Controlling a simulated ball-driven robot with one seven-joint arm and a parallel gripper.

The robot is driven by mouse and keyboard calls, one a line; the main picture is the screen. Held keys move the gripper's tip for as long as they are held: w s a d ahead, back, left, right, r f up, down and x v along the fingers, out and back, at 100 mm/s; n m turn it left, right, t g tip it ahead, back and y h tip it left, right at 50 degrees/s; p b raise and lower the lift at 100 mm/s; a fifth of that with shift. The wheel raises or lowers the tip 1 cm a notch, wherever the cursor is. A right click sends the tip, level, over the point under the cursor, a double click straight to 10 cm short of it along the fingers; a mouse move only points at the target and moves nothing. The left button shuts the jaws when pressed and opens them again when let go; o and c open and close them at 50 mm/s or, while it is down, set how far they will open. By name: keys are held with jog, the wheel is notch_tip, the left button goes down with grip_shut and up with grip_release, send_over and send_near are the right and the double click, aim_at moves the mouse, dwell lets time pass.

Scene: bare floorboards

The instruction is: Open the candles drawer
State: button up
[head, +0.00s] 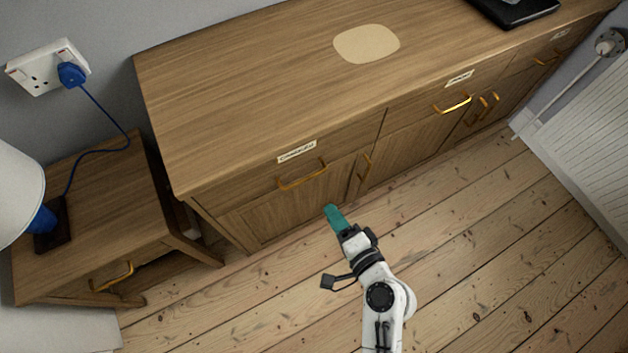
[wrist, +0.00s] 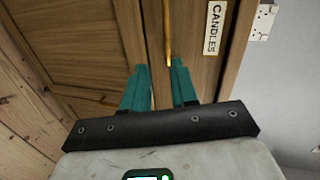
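The wooden drawer front (head: 250,178) on the left of the long cabinet is shut. Its small label (head: 297,151) is hard to read from the head, but in the wrist view a label (wrist: 213,28) reads CANDLES. A thin brass handle (head: 303,177) runs below it, and this handle also shows in the wrist view (wrist: 167,32). My gripper (head: 332,210) has teal fingers and is in front of the cabinet, near the handle's right end. In the wrist view, my gripper (wrist: 160,68) is open, the handle's near end in line with the gap. I cannot tell whether they touch.
A second drawer with a brass handle (head: 453,104) is to the right, and cupboard doors are below. A side table (head: 95,215) with a lamp stands at left. A white radiator (head: 590,125) is at right. The floorboards (head: 480,240) in front are clear.

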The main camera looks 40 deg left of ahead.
aim_at(305, 179)
jog(key=shift+m+t+y, duration=0.3)
jog(key=shift+m+t, duration=0.1)
jog(key=shift+m, duration=0.3)
jog(key=x, duration=0.8)
jog(key=s+x, duration=0.1)
jog(key=x, duration=0.4)
jog(key=shift+a+b, duration=0.15)
jog(key=shift+b, duration=0.2)
grip_shut()
